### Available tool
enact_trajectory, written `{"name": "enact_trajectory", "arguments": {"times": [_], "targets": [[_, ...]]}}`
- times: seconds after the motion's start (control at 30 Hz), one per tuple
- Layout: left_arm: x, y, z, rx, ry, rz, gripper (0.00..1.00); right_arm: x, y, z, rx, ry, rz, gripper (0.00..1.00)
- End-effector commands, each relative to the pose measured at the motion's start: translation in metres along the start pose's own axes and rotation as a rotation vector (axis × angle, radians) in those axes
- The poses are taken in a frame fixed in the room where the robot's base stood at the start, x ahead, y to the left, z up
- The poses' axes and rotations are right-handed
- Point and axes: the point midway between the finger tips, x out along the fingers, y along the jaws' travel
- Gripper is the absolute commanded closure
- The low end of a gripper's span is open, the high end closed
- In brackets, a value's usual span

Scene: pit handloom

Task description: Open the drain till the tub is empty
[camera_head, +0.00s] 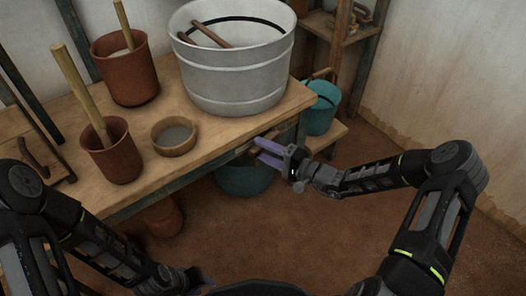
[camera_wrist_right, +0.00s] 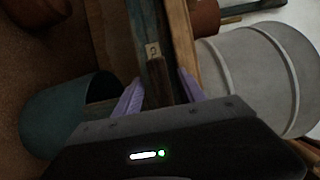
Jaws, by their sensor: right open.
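The pale grey tub (camera_head: 235,85) stands upright on the wooden table, with a dark line round its inside and a wooden stick in it. I cannot tell its water level. My right gripper (camera_head: 262,152) is at the table's front edge below the tub, purple fingers apart. In the right wrist view, a dark wooden piece (camera_wrist_right: 158,78) with a pale end block (camera_wrist_right: 152,51) lies between the fingers; contact is unclear. A teal bucket (camera_head: 243,180) stands below the gripper and also shows in the wrist view (camera_wrist_right: 62,112). My left gripper (camera_head: 196,279) is mostly hidden at the bottom.
Two clay pots with sticks, (camera_head: 126,70) and (camera_head: 112,155), and a small bowl (camera_head: 174,136) stand on the table (camera_head: 215,150). Another teal bucket (camera_head: 322,110) stands on a low shelf at the right.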

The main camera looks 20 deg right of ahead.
Motion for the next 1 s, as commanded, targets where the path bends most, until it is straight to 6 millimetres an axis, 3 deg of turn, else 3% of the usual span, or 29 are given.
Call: {"name": "enact_trajectory", "arguments": {"times": [0.27,0.83,1.0], "targets": [[0.0001,0.0001,-0.0002,0.000,0.001,0.000,0.64,0.0014,-0.0005,0.0001,0.000,0.000,0.000,0.53],[0.0001,0.0000,-0.0001,0.000,0.000,0.000,0.64,0.0011,-0.0004,0.0001,0.000,0.000,0.000,1.00],[0.0001,0.0000,-0.0001,0.000,0.000,0.000,0.64,0.0010,-0.0003,0.0001,0.000,0.000,0.000,1.00]]}}
